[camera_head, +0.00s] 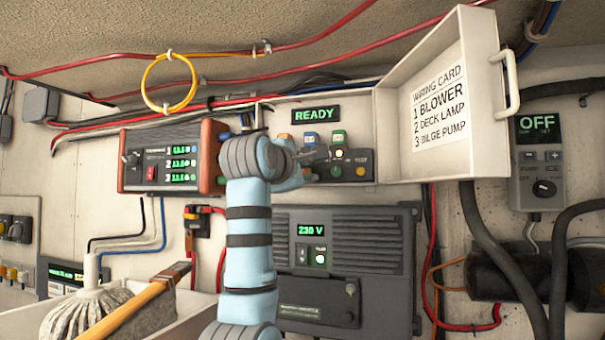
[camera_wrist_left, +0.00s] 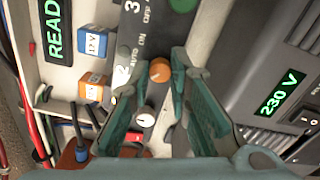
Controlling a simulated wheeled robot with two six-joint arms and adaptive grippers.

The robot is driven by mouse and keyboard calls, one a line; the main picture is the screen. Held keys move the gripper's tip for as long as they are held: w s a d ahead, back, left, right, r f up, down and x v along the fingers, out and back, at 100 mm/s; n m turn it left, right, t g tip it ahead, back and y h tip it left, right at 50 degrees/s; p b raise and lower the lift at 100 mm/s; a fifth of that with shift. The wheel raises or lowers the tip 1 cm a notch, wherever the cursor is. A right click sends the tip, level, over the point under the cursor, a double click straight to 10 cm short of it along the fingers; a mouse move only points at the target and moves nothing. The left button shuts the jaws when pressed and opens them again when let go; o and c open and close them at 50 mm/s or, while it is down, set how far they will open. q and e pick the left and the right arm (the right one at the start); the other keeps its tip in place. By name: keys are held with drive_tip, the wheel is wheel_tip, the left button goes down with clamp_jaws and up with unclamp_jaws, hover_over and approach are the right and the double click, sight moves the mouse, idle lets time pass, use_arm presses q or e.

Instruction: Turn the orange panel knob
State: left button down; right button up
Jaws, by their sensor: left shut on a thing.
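The orange knob (camera_wrist_left: 160,70) sits on a dark panel strip (camera_wrist_left: 141,30) in the left wrist view. My left gripper (camera_wrist_left: 157,72) has one teal finger on each side of it and is shut on it. In the head view my left arm reaches up from below, and the gripper (camera_head: 318,157) is at the control panel under the READY display (camera_head: 316,114). It hides the knob there. My right gripper is not in view.
A white round dial (camera_wrist_left: 145,117) is close beside one finger. Blue (camera_wrist_left: 93,42) and orange (camera_wrist_left: 92,85) blocks are nearby. The open panel door (camera_head: 388,130) stands to the right of the gripper. A red-ended power unit (camera_head: 209,155) is to the left.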

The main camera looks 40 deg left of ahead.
use_arm(q)
drive_tip(key=shift+f, duration=0.1)
drive_tip(key=c, duration=1.5)
unclamp_jaws()
drive_tip(key=v, duration=1.2)
